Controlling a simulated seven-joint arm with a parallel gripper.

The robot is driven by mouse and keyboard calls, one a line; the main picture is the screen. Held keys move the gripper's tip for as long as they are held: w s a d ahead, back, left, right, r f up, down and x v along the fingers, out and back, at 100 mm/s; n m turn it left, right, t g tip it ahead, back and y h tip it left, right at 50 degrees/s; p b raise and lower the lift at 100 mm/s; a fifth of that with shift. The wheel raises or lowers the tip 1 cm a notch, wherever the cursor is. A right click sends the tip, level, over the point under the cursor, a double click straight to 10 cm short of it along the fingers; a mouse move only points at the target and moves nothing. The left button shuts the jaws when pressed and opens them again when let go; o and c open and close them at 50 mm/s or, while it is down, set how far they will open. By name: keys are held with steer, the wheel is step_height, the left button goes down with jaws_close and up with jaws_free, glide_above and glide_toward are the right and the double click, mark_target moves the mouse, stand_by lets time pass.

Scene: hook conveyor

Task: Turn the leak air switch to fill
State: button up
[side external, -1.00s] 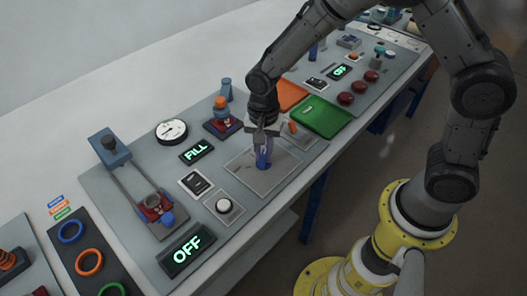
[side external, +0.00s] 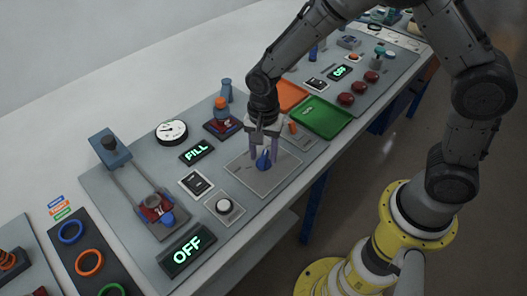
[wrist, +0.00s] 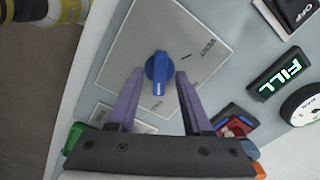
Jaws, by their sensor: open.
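The leak air switch is a blue rotary knob (side external: 263,160) on a square grey plate (side external: 255,182). In the wrist view the knob (wrist: 159,73) shows a white mark on its end, which points toward the bottom of that view. Printed words stand around it, partly hidden by my fingers; one looks like "VENT". My gripper (side external: 264,157) is open above the plate. In the wrist view its two purple fingers (wrist: 157,82) stand one on each side of the knob, with gaps between them and it. A lit display (side external: 196,152) reads "FILL" in green.
A white round button (side external: 224,205), a lit "OFF" display (side external: 180,252) and a dial gauge (side external: 172,132) share the panel. A green tray (side external: 321,117) and an orange tray (side external: 290,97) lie behind my gripper. A red and blue clamp device (side external: 156,207) stands at left.

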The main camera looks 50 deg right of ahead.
step_height(320, 180, up, 14)
stand_by(0.6)
step_height(320, 180, up, 7)
steer(key=m+t, duration=0.1)
steer(key=t, duration=0.1)
glide_above(264, 156)
steer(key=s+d, duration=0.2)
steer(key=d, duration=0.2)
steer(key=s+d+r+n+t, duration=0.1)
steer(key=s+d+r+t, duration=0.1)
steer(key=s+d+r, duration=0.3)
steer(key=s+d+f+n, duration=0.1)
steer(key=s+f+n, duration=0.1)
steer(key=s+n, duration=0.4)
steer(key=s+f+n+t, duration=0.1)
steer(key=s+f+n, duration=0.1)
steer(key=s+n, duration=0.4)
steer(key=shift+s+d+f+t, duration=0.3)
steer(key=shift+s+d+f, duration=0.05)
steer(key=shift+s, duration=0.3)
